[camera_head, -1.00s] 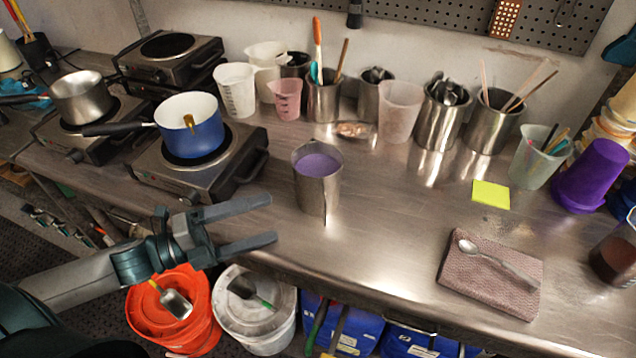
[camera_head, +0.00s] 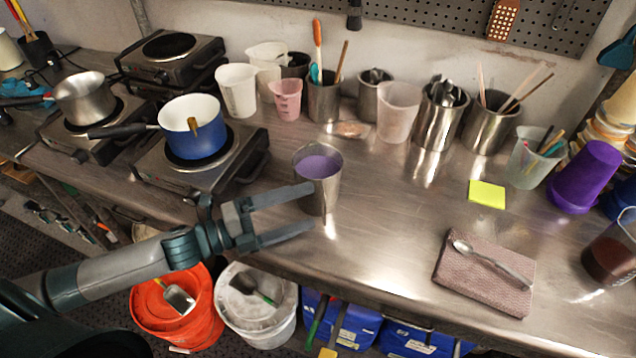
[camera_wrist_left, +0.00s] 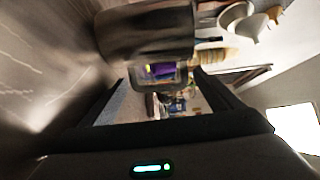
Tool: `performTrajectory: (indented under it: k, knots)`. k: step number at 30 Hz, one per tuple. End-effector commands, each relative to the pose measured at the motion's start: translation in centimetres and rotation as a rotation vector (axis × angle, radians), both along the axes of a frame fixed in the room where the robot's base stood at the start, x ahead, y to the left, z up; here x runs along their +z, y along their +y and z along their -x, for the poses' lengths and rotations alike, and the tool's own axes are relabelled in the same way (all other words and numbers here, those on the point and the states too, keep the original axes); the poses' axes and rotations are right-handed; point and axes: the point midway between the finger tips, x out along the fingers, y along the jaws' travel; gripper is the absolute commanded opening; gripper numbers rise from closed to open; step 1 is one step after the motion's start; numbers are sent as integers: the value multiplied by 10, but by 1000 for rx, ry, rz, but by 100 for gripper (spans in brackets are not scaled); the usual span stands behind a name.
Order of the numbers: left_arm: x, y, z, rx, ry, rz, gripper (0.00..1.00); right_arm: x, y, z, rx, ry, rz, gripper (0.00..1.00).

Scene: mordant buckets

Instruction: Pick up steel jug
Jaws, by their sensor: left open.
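The steel jug (camera_head: 327,187) stands upright near the front edge of the steel table, with purple liquid inside. In the left wrist view the jug (camera_wrist_left: 150,32) shows large and sideways, just beyond the fingers. My left gripper (camera_head: 312,208) is open and empty, with its two fingertips at the jug's left front side. One finger overlaps the jug's left wall in the head view; I cannot tell whether it touches. The jug's handle is not clearly visible. My right gripper is not in view.
A blue pot (camera_head: 190,138) sits on a hot plate (camera_head: 160,170) left of the jug. Measuring cups and steel canisters (camera_head: 440,125) line the back. A folded cloth (camera_head: 470,285) with a spoon lies at right. Orange (camera_head: 150,318) and white buckets (camera_head: 230,318) stand below the edge.

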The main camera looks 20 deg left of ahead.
Motion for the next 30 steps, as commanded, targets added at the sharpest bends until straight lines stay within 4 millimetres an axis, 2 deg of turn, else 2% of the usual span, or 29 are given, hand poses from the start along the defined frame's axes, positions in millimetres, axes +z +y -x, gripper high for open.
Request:
performTrajectory:
  k: [14, 22, 30]
  knots:
    - [0, -4, -3, 0, 1, 1, 85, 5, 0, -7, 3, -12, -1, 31]
    - [1, -24, -22, 0, -1, 2, 85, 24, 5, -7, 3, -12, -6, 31]
    - [-3, -40, -34, 0, 1, 1, 85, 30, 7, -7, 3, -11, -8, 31]
